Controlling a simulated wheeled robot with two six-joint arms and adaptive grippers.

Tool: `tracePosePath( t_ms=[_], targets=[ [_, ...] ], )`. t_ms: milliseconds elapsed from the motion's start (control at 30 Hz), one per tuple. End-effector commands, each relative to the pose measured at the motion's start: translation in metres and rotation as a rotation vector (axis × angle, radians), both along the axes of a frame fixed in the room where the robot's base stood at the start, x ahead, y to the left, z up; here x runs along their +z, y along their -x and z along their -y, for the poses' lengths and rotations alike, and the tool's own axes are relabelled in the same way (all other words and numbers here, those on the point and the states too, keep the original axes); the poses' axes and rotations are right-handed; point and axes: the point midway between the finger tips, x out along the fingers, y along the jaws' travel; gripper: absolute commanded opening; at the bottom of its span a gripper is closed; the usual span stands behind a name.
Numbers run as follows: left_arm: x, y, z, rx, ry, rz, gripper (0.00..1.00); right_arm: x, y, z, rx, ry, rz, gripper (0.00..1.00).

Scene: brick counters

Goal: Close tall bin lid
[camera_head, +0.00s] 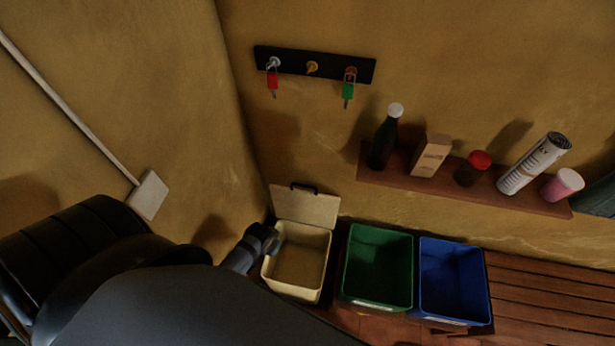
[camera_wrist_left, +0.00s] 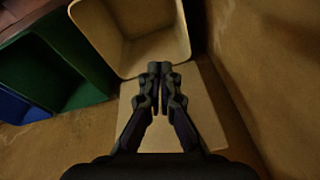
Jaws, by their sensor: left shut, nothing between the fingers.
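The cream tall bin (camera_head: 296,268) stands in the corner, its top open and its inside apparently empty. Its lid (camera_head: 308,207) is raised at the back, leaning near the wall, with a dark handle (camera_head: 303,188) on its upper edge. My left gripper (camera_head: 277,243) reaches in from the left and is by the bin's left rim, near the lid's hinge side. In the left wrist view my shut, empty fingers (camera_wrist_left: 160,68) lie across the lid panel (camera_wrist_left: 205,115), with the open bin (camera_wrist_left: 130,62) beyond. Whether they touch the lid is unclear. My right gripper is out of view.
A green bin (camera_head: 377,268) and a blue bin (camera_head: 453,282) stand to the right, beside a slatted wooden bench (camera_head: 550,295). Above, a wooden shelf (camera_head: 460,194) holds bottles and containers. A key rack (camera_head: 314,65) hangs on the wall. Walls close in the corner.

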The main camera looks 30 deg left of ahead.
Motion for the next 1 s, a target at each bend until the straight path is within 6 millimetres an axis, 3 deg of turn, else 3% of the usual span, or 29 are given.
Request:
tracePosePath(
  t_ms=[100,233,400,500,767,1000],
  targets=[
    [0.047,-0.014,0.005,-0.006,-0.001,0.024,0.00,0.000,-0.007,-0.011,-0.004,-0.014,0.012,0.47],
    [0.092,-0.021,0.009,-0.009,-0.001,0.040,0.00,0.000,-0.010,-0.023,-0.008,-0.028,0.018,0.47],
    [0.150,-0.030,0.015,-0.003,0.001,0.062,0.00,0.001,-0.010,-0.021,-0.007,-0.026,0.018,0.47],
    [0.184,-0.047,0.016,0.024,0.008,0.068,0.00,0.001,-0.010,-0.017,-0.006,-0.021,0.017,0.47],
    [0.184,-0.106,0.013,0.126,0.037,0.024,0.00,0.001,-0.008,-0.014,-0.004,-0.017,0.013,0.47],
    [0.182,-0.175,0.010,0.228,0.070,-0.025,0.00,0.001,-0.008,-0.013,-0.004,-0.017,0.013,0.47]
  ],
)
